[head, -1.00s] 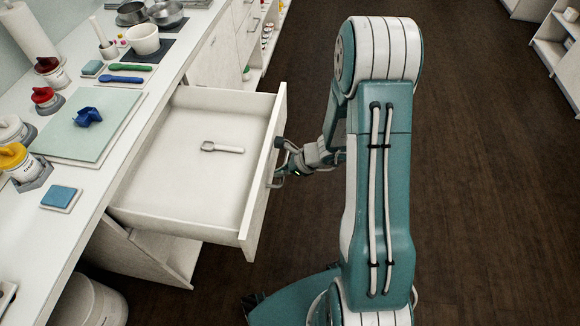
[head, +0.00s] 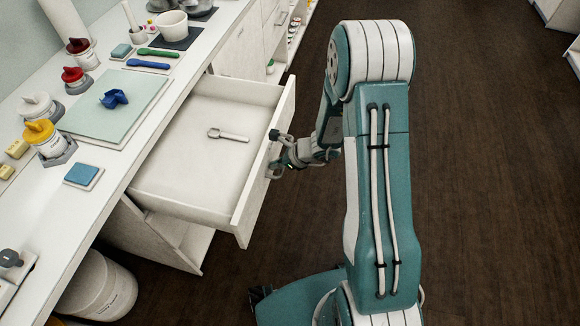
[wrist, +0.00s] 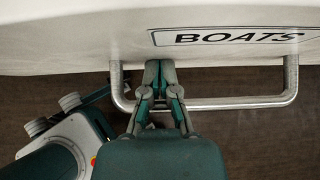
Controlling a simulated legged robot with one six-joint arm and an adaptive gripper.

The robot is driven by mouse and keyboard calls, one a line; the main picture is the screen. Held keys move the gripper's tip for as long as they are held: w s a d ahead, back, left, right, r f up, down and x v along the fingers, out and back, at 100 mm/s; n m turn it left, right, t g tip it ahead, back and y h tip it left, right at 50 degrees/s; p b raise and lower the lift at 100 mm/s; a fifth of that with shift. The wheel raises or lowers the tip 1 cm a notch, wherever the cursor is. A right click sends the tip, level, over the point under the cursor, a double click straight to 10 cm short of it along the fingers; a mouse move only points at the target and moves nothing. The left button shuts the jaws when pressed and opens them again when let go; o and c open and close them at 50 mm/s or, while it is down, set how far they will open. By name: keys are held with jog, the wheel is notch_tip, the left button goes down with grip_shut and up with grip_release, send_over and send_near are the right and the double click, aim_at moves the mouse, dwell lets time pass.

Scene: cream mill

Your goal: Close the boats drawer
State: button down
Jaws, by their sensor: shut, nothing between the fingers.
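The boats drawer (head: 262,165) is white and stands open, pulled out from under the counter. Its front carries a BOATS label (wrist: 228,37) in the wrist view, with a metal bar handle (wrist: 235,103) below it. A pale spoon-like tool (head: 229,135) lies on the drawer floor. My gripper (wrist: 160,66) is shut and empty. Its fingertips are at the drawer front, just below the label's left end, inside the handle's span near its left side. They look to be touching the front. In the head view my gripper (head: 277,150) is at the outer face of the drawer.
The counter (head: 200,55) on the left holds a green mat (head: 80,125), a blue boat-like piece (head: 114,98), jars and a blue sponge (head: 82,173). An open lower compartment (head: 190,243) sits beneath the drawer, with a white bucket (head: 100,290) beside it. Dark floor is clear at right.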

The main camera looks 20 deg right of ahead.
send_over(198, 159)
jog(key=shift+a, duration=0.15)
dwell(0.3)
